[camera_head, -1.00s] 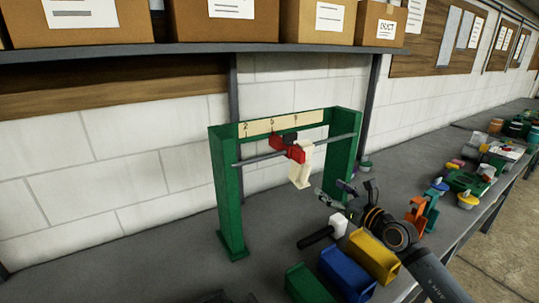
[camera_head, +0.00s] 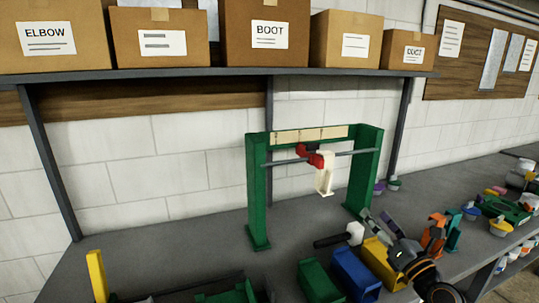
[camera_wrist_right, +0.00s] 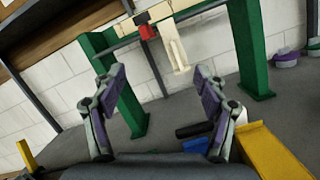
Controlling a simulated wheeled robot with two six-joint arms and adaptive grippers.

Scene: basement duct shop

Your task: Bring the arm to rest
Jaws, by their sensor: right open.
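My right gripper (camera_head: 378,218) is open and empty, above the bench in front of the right post of the green frame (camera_head: 257,195). In the right wrist view its two fingers (camera_wrist_right: 158,78) stand wide apart with nothing between them. A red clip (camera_head: 316,159) and a cream hanging piece (camera_head: 325,178) are on the frame's grey bar, apart from my gripper; they also show in the right wrist view as the red clip (camera_wrist_right: 147,32) and the cream piece (camera_wrist_right: 175,45). My left gripper is not in view.
Green (camera_head: 318,283), blue (camera_head: 354,273) and yellow (camera_head: 383,265) bins stand near the bench front. A white-headed mallet (camera_head: 355,233) lies behind them. Orange (camera_head: 433,235) and teal clamps are beside my right gripper. Labelled boxes (camera_head: 265,30) fill the shelf above. The bench left of the frame is largely clear.

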